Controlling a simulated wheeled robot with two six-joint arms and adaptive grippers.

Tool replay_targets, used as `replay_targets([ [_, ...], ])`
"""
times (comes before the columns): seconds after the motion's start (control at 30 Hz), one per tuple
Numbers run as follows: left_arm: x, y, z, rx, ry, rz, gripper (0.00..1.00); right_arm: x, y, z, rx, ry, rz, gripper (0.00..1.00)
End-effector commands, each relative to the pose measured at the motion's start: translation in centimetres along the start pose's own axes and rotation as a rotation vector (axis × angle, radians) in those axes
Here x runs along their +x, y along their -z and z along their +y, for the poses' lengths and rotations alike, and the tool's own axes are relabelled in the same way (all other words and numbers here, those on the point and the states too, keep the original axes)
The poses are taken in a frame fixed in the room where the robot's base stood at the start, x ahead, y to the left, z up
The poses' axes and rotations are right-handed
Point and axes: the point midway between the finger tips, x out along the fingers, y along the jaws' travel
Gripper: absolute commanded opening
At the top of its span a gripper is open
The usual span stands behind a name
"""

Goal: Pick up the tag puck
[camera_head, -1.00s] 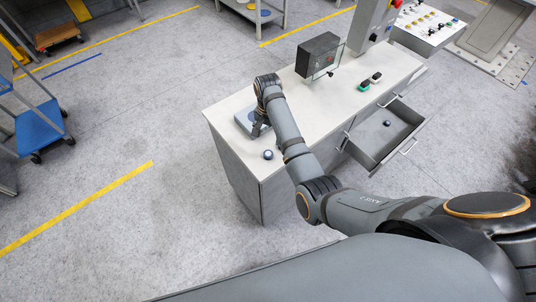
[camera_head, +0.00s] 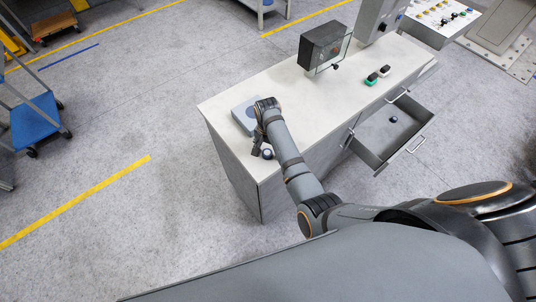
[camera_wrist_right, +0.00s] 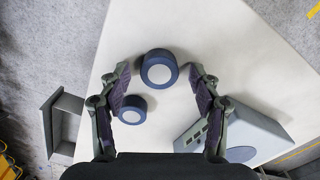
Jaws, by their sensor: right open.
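Two round dark-blue pucks with pale tops show in the right wrist view. The larger puck (camera_wrist_right: 159,70) is between my open right fingertips (camera_wrist_right: 160,74), with gaps on both sides. The smaller puck (camera_wrist_right: 132,109) is close beside the left-hand finger. I cannot tell which is the tag puck. In the head view one puck (camera_head: 267,154) shows near the bench's front corner, just beside my right gripper (camera_head: 259,149); the other is not visible there. My left gripper is not in view.
A grey-blue box (camera_head: 244,116) lies on the white bench (camera_head: 310,100) by the gripper; it also shows in the wrist view (camera_wrist_right: 240,135). A drawer (camera_head: 370,150) stands open with a small round thing (camera_head: 393,118) inside. A dark box (camera_head: 322,45) and green and dark items (camera_head: 371,79) stand farther along.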

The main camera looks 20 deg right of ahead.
Motion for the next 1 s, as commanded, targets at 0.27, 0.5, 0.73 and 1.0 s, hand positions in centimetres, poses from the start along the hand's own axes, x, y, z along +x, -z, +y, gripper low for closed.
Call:
replay_targets([
  [0.27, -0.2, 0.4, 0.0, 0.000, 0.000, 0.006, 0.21, -0.3, 0.0, 0.0, 0.000, 0.001, 0.000, 0.45],
  [0.5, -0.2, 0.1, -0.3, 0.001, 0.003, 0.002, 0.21, -0.2, 0.0, 0.0, 0.000, 0.000, 0.000, 0.13],
  [0.73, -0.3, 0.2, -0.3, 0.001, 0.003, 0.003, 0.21, -0.3, 0.0, 0.0, 0.000, -0.001, 0.000, 0.12],
  [1.0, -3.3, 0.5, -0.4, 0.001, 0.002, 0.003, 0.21, -3.1, 0.0, 0.0, 0.000, 0.000, 0.000, 0.12],
])
